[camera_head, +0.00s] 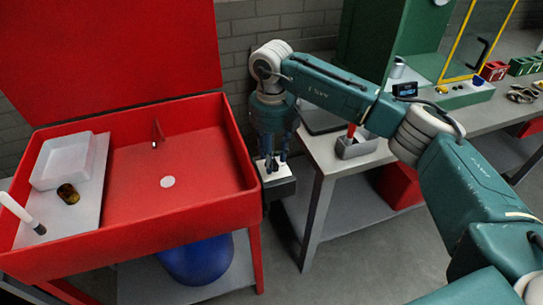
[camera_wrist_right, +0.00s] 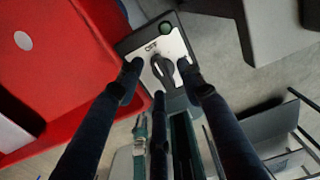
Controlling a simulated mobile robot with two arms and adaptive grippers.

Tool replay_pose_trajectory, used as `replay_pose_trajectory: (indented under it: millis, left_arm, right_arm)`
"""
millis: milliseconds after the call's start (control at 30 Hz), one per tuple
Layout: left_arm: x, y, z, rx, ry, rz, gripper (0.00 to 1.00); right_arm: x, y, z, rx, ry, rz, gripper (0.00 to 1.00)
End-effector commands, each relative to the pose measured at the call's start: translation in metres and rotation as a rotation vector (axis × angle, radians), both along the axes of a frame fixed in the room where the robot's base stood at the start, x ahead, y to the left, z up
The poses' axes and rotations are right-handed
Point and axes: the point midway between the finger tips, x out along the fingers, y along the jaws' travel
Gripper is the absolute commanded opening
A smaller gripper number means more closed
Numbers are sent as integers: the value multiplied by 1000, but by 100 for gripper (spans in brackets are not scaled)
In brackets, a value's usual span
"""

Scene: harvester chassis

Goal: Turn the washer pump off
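The pump switch is a dark box with a white plate (camera_head: 270,170) on the right side of the red washer basin (camera_head: 195,160). In the right wrist view, the plate carries a black rotary knob (camera_wrist_right: 163,70) and the printed word OFF above it. My right gripper (camera_wrist_right: 158,72) points down over the plate, with one dark fingertip on each side of the knob and a third finger below it. Gaps show between the side fingertips and the knob. In the head view, the right gripper (camera_head: 271,160) partly hides the switch. My left gripper is not in view.
The basin holds a pale tray (camera_head: 62,160), a brown object (camera_head: 68,194) and a brush (camera_head: 20,212). A blue drum (camera_head: 197,262) stands beneath.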

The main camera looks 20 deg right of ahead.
Motion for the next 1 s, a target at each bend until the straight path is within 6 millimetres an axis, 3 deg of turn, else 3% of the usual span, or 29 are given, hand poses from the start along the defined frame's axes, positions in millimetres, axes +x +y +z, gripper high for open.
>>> replay_pose_trajectory:
  millis: [200,333,733,1000]
  left_arm:
    - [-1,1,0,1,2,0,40]
    - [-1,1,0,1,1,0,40]
    - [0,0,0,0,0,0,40]
    - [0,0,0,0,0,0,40]
  right_arm:
    - [0,0,0,0,2,0,38]
    - [0,0,11,0,-1,-1,38]
    - [0,0,92,0,-2,0,38]
    - [0,0,118,0,1,0,38]
